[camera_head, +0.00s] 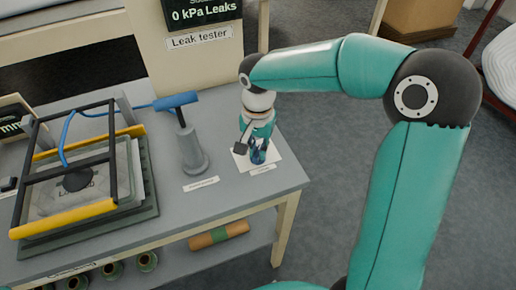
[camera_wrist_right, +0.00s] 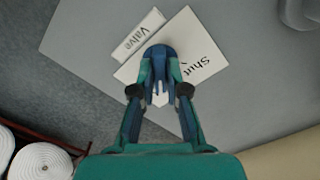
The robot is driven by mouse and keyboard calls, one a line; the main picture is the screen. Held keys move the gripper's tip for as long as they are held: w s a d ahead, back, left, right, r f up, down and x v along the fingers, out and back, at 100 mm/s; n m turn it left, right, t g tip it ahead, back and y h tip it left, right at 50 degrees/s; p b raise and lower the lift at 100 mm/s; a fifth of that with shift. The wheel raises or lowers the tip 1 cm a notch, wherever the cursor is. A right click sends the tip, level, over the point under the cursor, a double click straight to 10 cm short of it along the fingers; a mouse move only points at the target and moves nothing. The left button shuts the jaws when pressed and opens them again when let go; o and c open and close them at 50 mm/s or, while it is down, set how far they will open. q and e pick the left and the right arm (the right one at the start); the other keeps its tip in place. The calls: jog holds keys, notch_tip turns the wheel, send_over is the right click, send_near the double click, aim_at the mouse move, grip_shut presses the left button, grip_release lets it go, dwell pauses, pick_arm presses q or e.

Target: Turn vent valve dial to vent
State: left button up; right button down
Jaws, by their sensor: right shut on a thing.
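The blue vent valve dial (camera_head: 259,157) sits on a white square plate (camera_head: 272,155) near the table's right end. In the right wrist view the dial (camera_wrist_right: 160,53) stands between the fingers of my right gripper (camera_wrist_right: 159,82), which is shut on it from above. The plate (camera_wrist_right: 188,30) reads "Shut" to the right of the dial; other lettering is hidden by the gripper. A label reading "Valve" (camera_wrist_right: 138,36) lies beside the plate. A small white patch shows between the fingers; I cannot tell which way the dial points. My left gripper is not in view.
A grey post with a blue handle (camera_head: 190,150) stands left of the valve. A framed fixture with yellow bars (camera_head: 75,218) holds a sealed pack further left. The leak tester (camera_head: 196,60) stands behind. Rolls lie on the shelf below.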

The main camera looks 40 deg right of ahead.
aim_at(258, 151)
jog(key=shift+d+r, duration=0.1)
jog(key=c, duration=1.2)
grip_release()
notch_tip(258, 151, up, 12)
jog(key=shift+f, duration=0.1)
